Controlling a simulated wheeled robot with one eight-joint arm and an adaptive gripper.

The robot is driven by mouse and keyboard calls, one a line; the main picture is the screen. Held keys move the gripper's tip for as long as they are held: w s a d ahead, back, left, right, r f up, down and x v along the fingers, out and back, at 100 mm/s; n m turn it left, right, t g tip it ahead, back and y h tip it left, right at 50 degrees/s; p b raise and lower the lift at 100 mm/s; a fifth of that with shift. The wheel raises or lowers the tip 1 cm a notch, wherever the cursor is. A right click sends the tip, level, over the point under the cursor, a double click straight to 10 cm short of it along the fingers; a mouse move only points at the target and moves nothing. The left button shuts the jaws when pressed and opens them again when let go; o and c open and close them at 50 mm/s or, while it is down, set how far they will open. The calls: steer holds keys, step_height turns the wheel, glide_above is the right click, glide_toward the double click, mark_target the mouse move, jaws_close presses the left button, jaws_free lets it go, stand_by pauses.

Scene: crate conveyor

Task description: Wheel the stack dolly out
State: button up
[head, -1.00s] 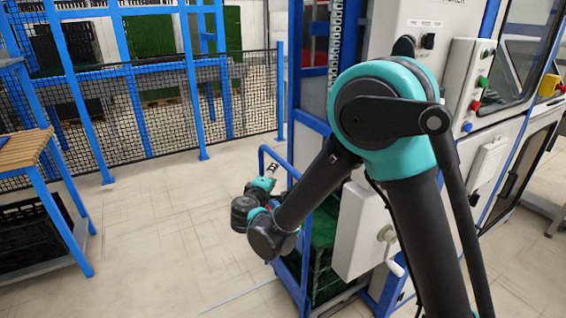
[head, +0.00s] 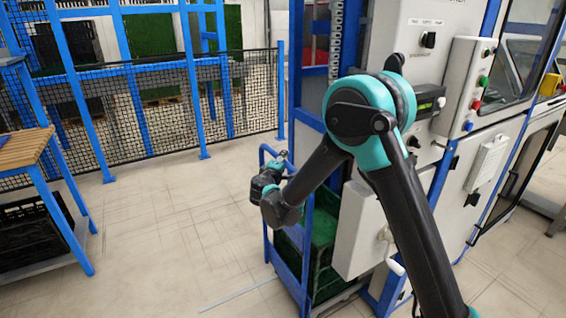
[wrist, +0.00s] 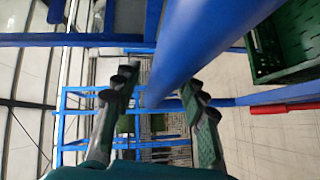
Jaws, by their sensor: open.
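The stack dolly (head: 287,276) has a blue tube frame and stands at the near left side of the machine. Green crates (head: 325,225) are stacked on it, partly hidden by my arm and a white box. My gripper (head: 284,156) is at the dolly's upper blue rail, at its left end. In the wrist view my open gripper (wrist: 158,82) has its two fingers apart, with a thick blue tube (wrist: 205,35) running diagonally across the gap between them. I cannot tell whether the fingers touch it. A green crate (wrist: 285,40) shows at upper right.
The machine (head: 420,60) with its control panel stands close on the right. A blue fence (head: 170,105) with black mesh runs across the back. A wooden-topped bench (head: 22,150) stands at left. The floor (head: 160,225) between bench and dolly is clear.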

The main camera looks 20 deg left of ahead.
jaws_close()
stand_by(0.4)
steer(key=s+a, duration=1.4)
steer(key=s, duration=0.2)
steer(key=s+a, duration=1.4)
steer(key=s, duration=0.3)
steer(key=shift+a, duration=0.1)
jaws_free()
steer(key=shift+s, duration=0.15)
